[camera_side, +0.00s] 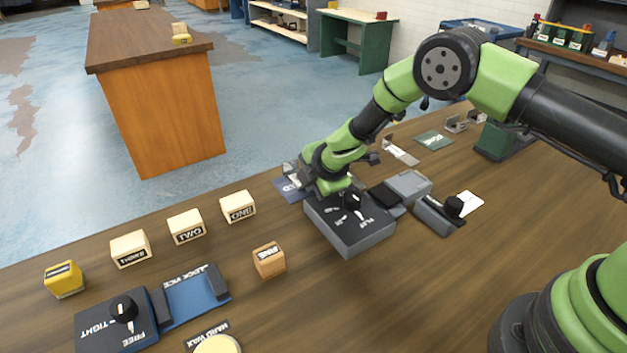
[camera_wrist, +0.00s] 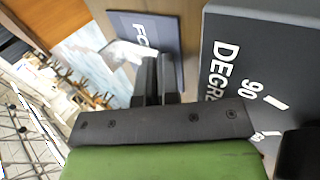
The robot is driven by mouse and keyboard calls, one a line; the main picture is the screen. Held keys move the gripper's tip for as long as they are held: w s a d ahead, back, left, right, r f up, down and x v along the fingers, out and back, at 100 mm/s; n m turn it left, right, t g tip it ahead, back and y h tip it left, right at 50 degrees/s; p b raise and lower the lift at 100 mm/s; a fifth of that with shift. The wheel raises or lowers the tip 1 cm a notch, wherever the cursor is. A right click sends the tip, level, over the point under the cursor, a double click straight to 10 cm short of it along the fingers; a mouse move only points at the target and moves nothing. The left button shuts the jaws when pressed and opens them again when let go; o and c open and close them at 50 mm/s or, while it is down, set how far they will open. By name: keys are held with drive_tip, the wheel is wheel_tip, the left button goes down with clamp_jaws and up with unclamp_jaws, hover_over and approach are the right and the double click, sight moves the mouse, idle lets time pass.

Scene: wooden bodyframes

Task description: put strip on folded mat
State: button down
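In the side view the mat (camera_side: 286,190) lies at the table's far edge, partly covered by my gripper. A pale, shiny strip (camera_wrist: 122,52) shows at my fingertips in the wrist view, over the mat's left edge. My gripper (camera_wrist: 156,68) has its fingers close together with the strip's near end between them. In the side view my gripper (camera_side: 306,181) is low over the mat and its fingertips are mostly hidden. I cannot tell whether the strip touches the mat.
A dark box with a dial (camera_side: 350,222) stands close beside my gripper; its lettering (camera_wrist: 225,72) fills the wrist view's right. Several wooden blocks (camera_side: 186,227) line the table's far edge. A blue fixture (camera_side: 192,296) lies front left.

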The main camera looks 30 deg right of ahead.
drive_tip(key=c, duration=1.6)
unclamp_jaws()
drive_tip(key=shift+r, duration=0.1)
drive_tip(key=v, duration=1.2)
